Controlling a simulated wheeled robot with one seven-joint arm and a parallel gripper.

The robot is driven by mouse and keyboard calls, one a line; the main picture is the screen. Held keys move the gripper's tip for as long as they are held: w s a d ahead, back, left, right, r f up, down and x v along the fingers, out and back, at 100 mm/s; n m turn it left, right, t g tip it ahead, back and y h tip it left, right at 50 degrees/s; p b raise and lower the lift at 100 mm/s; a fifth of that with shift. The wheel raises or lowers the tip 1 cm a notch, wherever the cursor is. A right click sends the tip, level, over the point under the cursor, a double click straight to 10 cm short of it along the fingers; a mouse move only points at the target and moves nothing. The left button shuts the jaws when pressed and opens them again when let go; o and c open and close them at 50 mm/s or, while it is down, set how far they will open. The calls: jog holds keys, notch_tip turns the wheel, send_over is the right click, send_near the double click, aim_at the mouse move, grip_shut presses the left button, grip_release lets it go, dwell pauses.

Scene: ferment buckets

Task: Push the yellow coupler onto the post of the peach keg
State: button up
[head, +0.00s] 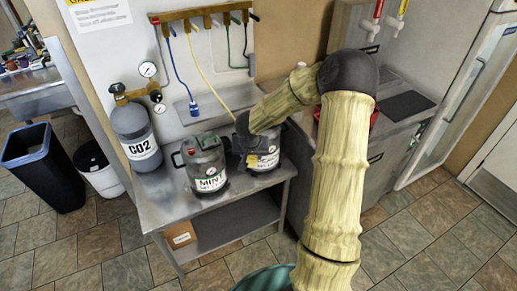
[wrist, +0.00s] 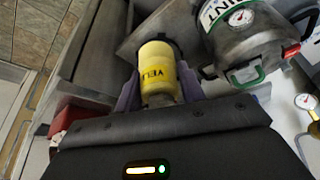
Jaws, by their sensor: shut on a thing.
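The yellow coupler (wrist: 158,72) sits between the two purple fingers of my gripper (wrist: 158,92) in the wrist view, with part of its lettering showing. My gripper is shut on it. In the head view my gripper (head: 246,148) is over the right-hand keg (head: 266,161) on the steel table, and my arm covers much of that keg's top. Its label is too small to read; it stands beside the keg marked MINT (head: 207,168). The post is hidden, so I cannot tell whether the coupler touches it.
The MINT keg also shows close by in the wrist view (wrist: 240,45). A grey CO2 cylinder (head: 137,137) stands at the table's left. A yellow hose (head: 204,72) runs down towards my gripper.

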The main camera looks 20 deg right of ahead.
jog(key=s+a+f+n+y, duration=0.1)
jog(key=a+f+n, duration=0.1)
jog(key=a+f, duration=0.3)
jog(key=s+a+f+n+y, duration=0.1)
jog(key=s+a+f+n, duration=0.1)
jog(key=a+f, duration=0.4)
jog(key=shift+s+f+n, duration=0.25)
jog(key=shift+n, duration=0.35)
jog(key=shift+s+a, duration=0.1)
